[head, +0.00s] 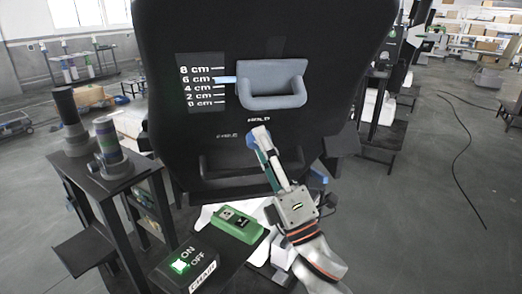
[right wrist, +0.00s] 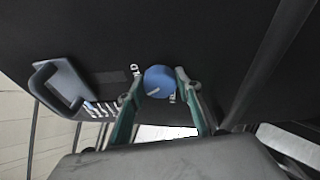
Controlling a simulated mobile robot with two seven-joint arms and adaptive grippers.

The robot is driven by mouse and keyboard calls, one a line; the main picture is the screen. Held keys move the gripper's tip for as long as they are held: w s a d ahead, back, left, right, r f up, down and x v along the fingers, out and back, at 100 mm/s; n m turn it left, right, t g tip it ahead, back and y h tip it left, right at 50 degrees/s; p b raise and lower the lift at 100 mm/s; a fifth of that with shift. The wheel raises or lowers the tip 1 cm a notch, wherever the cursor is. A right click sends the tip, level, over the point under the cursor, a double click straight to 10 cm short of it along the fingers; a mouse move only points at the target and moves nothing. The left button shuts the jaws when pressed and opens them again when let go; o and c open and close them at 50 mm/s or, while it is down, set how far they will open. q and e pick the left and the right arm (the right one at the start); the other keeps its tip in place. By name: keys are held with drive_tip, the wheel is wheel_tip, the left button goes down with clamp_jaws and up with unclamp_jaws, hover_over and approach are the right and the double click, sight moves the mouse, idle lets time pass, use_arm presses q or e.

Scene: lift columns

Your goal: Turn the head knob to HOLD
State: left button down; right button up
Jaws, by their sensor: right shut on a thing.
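The head knob is a round blue knob (right wrist: 160,78) on the black panel, clear in the right wrist view with a pale mark on its lower left. In the head view, the knob (head: 260,132) is partly hidden by my right gripper (head: 264,142). My right gripper's two fingers (right wrist: 158,88) are shut on the knob, one at each side. The HOLD label (head: 259,120) is just above the knob in the head view. Another small label, hard to read, (head: 228,135) is to its left. The mark seems to point between the two labels. My left gripper is not in view.
Above the knob are a grey-blue handle (head: 272,102) and a centimetre scale (head: 202,82). Below are a green two-button box (head: 235,226) and a black ON/OFF box (head: 203,266) with a lit green switch. A dark rack (head: 108,185) stands at left. Floor is open at right.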

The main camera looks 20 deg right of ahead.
drive_tip(key=m, duration=0.2)
drive_tip(key=m+t+b, duration=0.1)
drive_tip(key=shift+w+f+m, duration=0.1)
drive_tip(key=shift+f+m, duration=0.1)
drive_tip(key=shift+m, duration=0.2)
drive_tip(key=shift+r+m+t+h+b, duration=0.1)
drive_tip(key=shift+m+t+h+b, duration=0.35)
drive_tip(key=shift+m, duration=1.05)
drive_tip(key=shift+m+h, duration=0.3)
drive_tip(key=shift+h, duration=0.05)
drive_tip(key=o, duration=1.1)
drive_tip(key=v, duration=1.2)
